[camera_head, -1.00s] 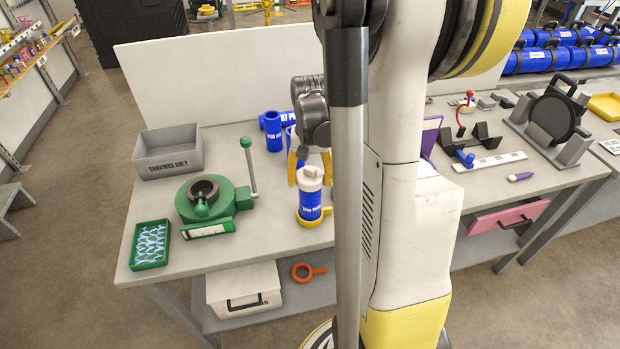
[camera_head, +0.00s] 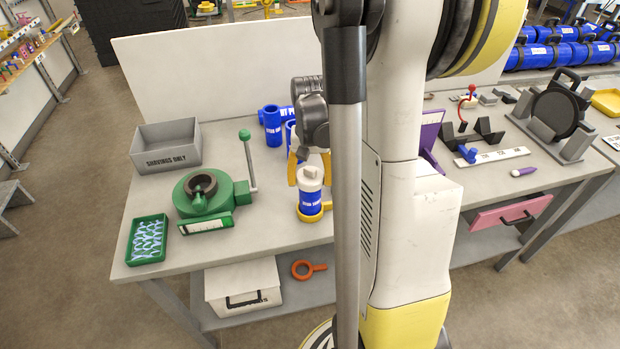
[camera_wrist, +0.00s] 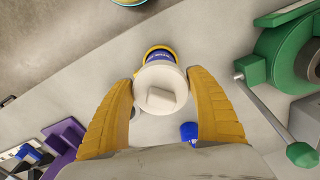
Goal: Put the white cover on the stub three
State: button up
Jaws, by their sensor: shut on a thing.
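The white cover (camera_head: 310,177) has a raised block on top, which also shows in the wrist view (camera_wrist: 160,98). It sits over the top of a blue labelled stub (camera_head: 311,203), upright in a yellow ring holder (camera_head: 314,217). The label is too small to read surely. In the wrist view the blue stub (camera_wrist: 160,57) shows just beyond the cover's rim. My gripper (camera_wrist: 162,80) has its yellow fingers on both sides of the cover, closed on it. Whether the cover is fully seated cannot be told. In the head view my arm hides part of the gripper.
A green clamp (camera_head: 205,195) with an upright lever stands left of the stub. A grey shavings bin (camera_head: 167,150) and a green tray (camera_head: 147,240) are farther left. Another blue stub (camera_head: 272,128) stands behind.

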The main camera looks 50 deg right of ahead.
jog(key=shift+f, duration=0.25)
jog(key=o, duration=1)
jog(key=shift+o, duration=0.2)
jog(key=shift+r, duration=0.1)
notch_tip(320, 180, up, 12)
jog(key=shift+f, duration=0.1)
jog(key=s+a+f+n+t+b, duration=0.1)
jog(key=a+f+n+t+b, duration=0.1)
jog(key=a, duration=0.6)
jog(key=s+a+f+n+t+b, duration=0.2)
jog(key=a+n+b, duration=0.2)
jog(key=a, duration=0.4)
jog(key=s+a+f+n+t+b, duration=0.2)
jog(key=a+n+t, duration=0.1)
jog(key=a, duration=0.6)
jog(key=shift+f+b, duration=0.4)
